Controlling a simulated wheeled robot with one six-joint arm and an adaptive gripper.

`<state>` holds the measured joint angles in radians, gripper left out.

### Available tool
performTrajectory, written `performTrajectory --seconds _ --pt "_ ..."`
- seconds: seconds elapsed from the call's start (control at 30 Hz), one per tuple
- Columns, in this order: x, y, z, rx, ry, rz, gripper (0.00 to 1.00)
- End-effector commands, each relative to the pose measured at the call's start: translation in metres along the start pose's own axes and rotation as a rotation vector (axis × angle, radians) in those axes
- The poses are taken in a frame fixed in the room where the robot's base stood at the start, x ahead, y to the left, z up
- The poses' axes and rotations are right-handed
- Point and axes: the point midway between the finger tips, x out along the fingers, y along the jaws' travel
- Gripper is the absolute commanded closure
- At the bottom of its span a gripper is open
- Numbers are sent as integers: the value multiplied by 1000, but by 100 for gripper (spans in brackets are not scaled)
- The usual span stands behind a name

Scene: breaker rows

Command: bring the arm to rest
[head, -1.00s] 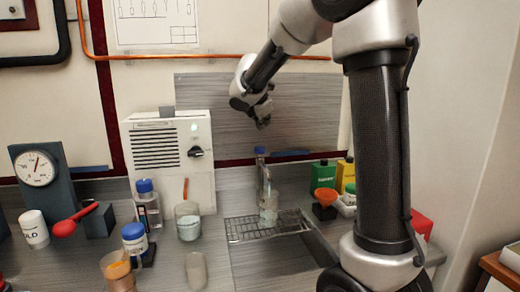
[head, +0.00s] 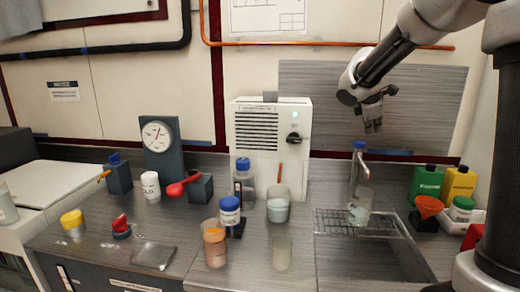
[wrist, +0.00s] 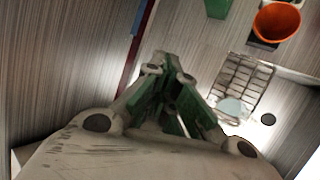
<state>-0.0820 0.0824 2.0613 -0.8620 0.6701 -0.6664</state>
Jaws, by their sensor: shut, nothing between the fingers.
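My arm reaches in from the upper right in the head view. My gripper (head: 373,124) hangs in front of the grey back panel, above the sink area, and touches nothing that I can see. In the wrist view my gripper (wrist: 170,62) shows its green-sided fingers drawn together at the tips, with nothing between them.
A white box with a black knob (head: 270,165) stands left of the gripper. Beakers, bottles and a dial gauge (head: 157,136) crowd the counter. Green (head: 427,184) and yellow (head: 459,184) containers and an orange funnel (head: 428,206) stand at right. The air around the gripper looks free.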

Motion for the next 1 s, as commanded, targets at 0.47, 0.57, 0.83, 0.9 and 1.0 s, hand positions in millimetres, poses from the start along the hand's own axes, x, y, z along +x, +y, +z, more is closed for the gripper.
performTrajectory --seconds 0.47,0.57,0.83,0.9,1.0 --pt "-111 -282 43 1250 16 -540 100" --pt "-130 -312 42 1343 70 -573 100" --pt "-155 -322 54 1414 180 -504 100" --pt "-157 -321 55 1418 187 -496 100" --pt "-157 -321 56 1420 187 -494 100"
